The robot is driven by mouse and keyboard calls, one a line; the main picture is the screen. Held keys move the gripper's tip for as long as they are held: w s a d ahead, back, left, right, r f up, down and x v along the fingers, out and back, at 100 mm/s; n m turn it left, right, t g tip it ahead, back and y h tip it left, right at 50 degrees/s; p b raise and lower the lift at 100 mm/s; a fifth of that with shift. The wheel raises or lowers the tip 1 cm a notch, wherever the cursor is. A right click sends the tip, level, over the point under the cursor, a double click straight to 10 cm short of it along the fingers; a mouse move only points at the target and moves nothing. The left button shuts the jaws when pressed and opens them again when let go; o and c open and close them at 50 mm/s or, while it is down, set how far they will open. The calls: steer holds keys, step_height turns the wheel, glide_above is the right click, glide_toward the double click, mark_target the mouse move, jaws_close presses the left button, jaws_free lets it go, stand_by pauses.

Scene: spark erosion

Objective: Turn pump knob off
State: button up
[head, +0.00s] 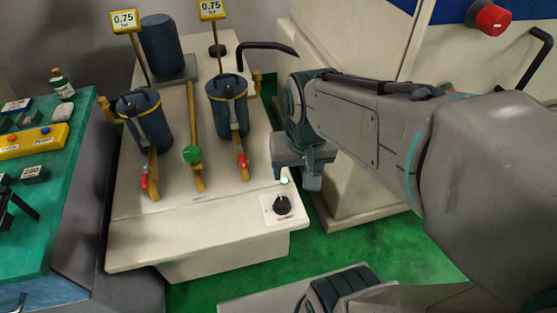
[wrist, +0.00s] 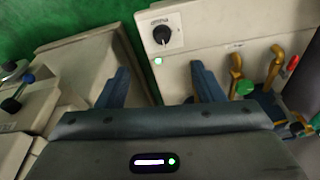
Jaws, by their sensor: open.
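The pump knob (head: 282,205) is a black rotary knob on a pale square plate at the front right of the cream pump cabinet (head: 190,235). A pale green lit lamp (head: 284,180) sits just above it. In the wrist view the knob (wrist: 162,34) is beyond the fingertips, near the top middle, with the lamp (wrist: 158,61) below it. The knob's exact pointing direction is too small to tell. My gripper (head: 312,182) is open and empty, to the right of the knob and apart from it. Its two fingers (wrist: 160,82) are spread wide in the wrist view.
Two blue canisters (head: 147,118) (head: 229,108) with red-tipped valve handles and a green-handled valve (head: 192,154) stand on the cabinet, left of the knob. A cream machine (head: 360,190) stands on the right. A green-topped bench (head: 60,215) is on the left.

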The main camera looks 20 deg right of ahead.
mark_target(282, 201)
steer(key=w+f+m+g+b, duration=0.2)
steer(key=w+f+m+b, duration=0.55)
steer(key=w+f, duration=0.55)
steer(key=f, duration=0.5)
steer(key=s+f+b, duration=0.1)
steer(key=f, duration=0.4)
steer(key=s+f+b, duration=0.1)
steer(key=f, duration=0.3)
steer(key=shift+d+f, duration=0.15)
steer(key=shift+f, duration=0.25)
